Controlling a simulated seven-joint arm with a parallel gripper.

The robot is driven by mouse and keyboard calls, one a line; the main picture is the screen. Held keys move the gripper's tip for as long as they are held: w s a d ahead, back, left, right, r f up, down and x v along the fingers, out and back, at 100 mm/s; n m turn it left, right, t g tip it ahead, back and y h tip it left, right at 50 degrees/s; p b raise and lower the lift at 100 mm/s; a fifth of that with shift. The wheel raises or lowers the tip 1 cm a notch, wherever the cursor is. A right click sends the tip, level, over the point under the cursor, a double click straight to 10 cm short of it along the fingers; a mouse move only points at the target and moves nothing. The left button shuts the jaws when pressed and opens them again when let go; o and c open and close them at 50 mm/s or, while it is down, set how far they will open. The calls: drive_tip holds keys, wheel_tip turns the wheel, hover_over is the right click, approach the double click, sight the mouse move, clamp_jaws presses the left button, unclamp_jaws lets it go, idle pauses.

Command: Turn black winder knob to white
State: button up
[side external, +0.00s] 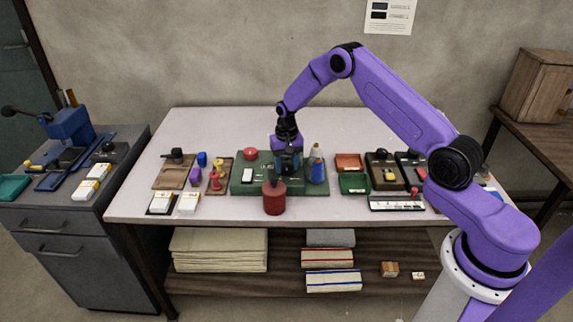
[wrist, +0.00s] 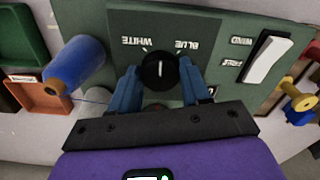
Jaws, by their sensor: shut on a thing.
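The black winder knob (wrist: 159,71) shows in the wrist view, mounted on a dark plate of the green panel (wrist: 97,18). A white pointer line on it runs straight up the picture, between the tick by the WHITE label (wrist: 138,41) and the tick by the BLUE label (wrist: 187,44). Both labels read upside down. My gripper (wrist: 160,82) is shut on the knob, one blue finger on each side. In the side view my gripper (side external: 288,165) points down at the green panel (side external: 238,187) and hides the knob.
A white rocker switch (wrist: 268,58) sits beside the knob. A blue spool (side external: 317,170) stands close to my gripper on the panel's right, and a red cylinder (side external: 274,199) stands in front. A red button (side external: 250,153) is behind. Trays (side external: 354,183) and small boxes flank the panel.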

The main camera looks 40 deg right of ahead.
sight(287, 167)
drive_tip(key=n, duration=0.4)
drive_tip(key=shift+n, duration=2)
drive_tip(key=o, duration=1.1)
wheel_tip(287, 167, up, 18)
drive_tip(key=shift+f, duration=0.25)
